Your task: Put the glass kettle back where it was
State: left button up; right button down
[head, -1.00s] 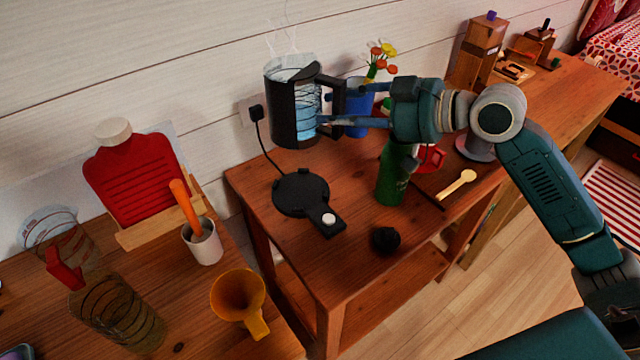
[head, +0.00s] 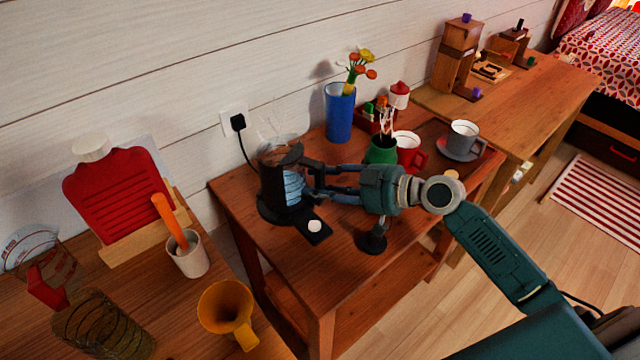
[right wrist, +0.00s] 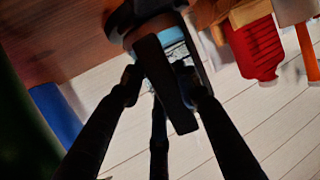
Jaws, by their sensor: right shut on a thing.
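The glass kettle (head: 283,187) stands upright at the black power base (head: 318,238), with bluish water inside and faint steam above. Its bottom appears to meet the round plate; I cannot tell whether it is fully seated. My right gripper (head: 312,182) is shut on the kettle's black handle, from the right side. In the right wrist view the fingers (right wrist: 160,82) straddle the dark handle (right wrist: 168,85), with the kettle's glass (right wrist: 174,42) behind it. The base's round plate is largely hidden under the kettle. My left gripper is not in view.
A blue vase (head: 340,113) with flowers stands behind, and a green container (head: 381,151) and red mug (head: 413,160) stand right of the kettle. A black object (head: 372,241) is below my arm. A cord runs to the wall plug (head: 238,122).

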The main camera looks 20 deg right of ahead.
dwell(0.3)
jog(key=shift+f, duration=0.2)
jog(key=c, duration=1.3)
grip_release()
jog(key=shift+o, duration=0.2)
jog(key=shift+s+r, duration=0.1)
jog(key=b+v, duration=0.1)
jog(key=v, duration=1)
jog(key=shift+s+d+r, duration=0.15)
jog(key=shift+s+d, duration=0.05)
jog(key=shift+s, duration=0.15)
